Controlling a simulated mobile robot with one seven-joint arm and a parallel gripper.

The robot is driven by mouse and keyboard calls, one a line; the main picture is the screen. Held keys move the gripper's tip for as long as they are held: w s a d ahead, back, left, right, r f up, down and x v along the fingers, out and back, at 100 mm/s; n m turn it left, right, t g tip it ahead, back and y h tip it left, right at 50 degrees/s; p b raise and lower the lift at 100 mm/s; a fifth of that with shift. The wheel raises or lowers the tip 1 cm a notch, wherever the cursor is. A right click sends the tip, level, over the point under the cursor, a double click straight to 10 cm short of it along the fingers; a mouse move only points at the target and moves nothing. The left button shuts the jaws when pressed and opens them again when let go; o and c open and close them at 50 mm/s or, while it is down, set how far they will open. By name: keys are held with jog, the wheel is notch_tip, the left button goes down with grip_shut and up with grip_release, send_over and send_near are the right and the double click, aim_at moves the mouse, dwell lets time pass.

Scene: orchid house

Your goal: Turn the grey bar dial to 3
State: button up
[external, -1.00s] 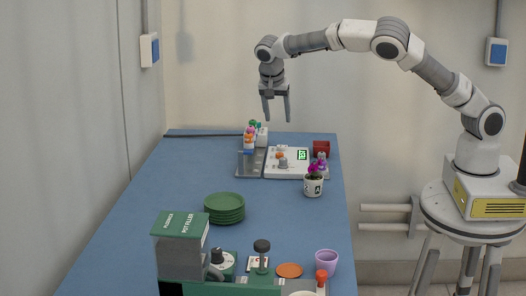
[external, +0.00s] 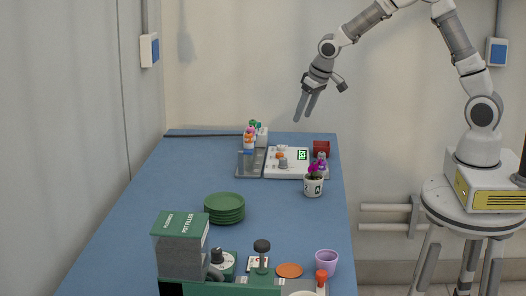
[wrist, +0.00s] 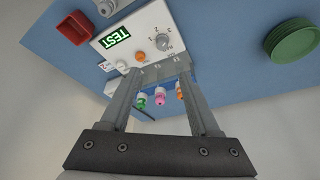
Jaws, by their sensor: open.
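The grey dial (external: 283,163) sits on a white panel (external: 271,173) at the far end of the blue table. In the wrist view the dial (wrist: 163,42) appears beyond my fingertips, with small marks around it; its setting is too small to read surely. A green-lit display (external: 302,155) on the panel reads TEST in the wrist view (wrist: 116,36). An orange knob (wrist: 140,57) is beside the dial. My gripper (external: 303,117) is open and empty, tilted down, in the air above the panel and touching nothing. It also shows in the wrist view (wrist: 159,76).
A red box (external: 321,148) and a white pot with purple flowers (external: 313,187) stand right of the panel. Green plates (external: 225,208), a pot filler (external: 180,245) and a lilac cup (external: 326,262) are nearer. The table's left middle is clear.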

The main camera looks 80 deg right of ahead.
send_near(284, 159)
jog(key=shift+n, duration=0.3)
jog(key=x, duration=0.8)
jog(key=shift+d+f, duration=0.1)
jog(key=shift+f, duration=0.2)
grip_shut()
